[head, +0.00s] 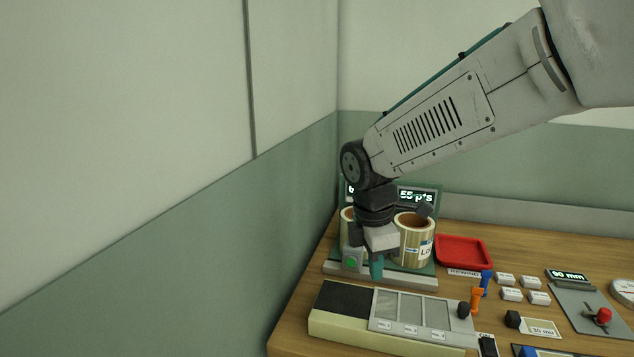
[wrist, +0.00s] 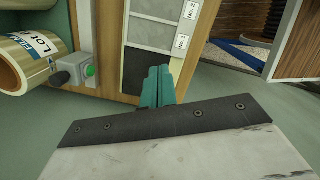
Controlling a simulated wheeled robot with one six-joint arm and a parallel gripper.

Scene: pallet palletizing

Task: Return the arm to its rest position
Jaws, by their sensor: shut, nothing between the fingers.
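My gripper (head: 377,268) hangs down from my arm in the head view, above the wooden table near its left side. Its teal fingers are closed together with nothing between them. In the wrist view the shut fingers (wrist: 157,86) point toward a small panel beside the table edge. In the head view the fingertips are close to a small grey box with a green button (head: 351,262); I cannot tell whether they touch it. The button box also shows in the wrist view (wrist: 91,71), left of the fingers and apart from them.
Two striped rolls (head: 415,243) stand behind my gripper, below a display (head: 419,195). A red tray (head: 463,251) lies to their right. A panel with labelled slots (head: 410,311) is in front. Several small blocks, knobs and a grey plate (head: 580,312) fill the right side. Walls stand left and behind.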

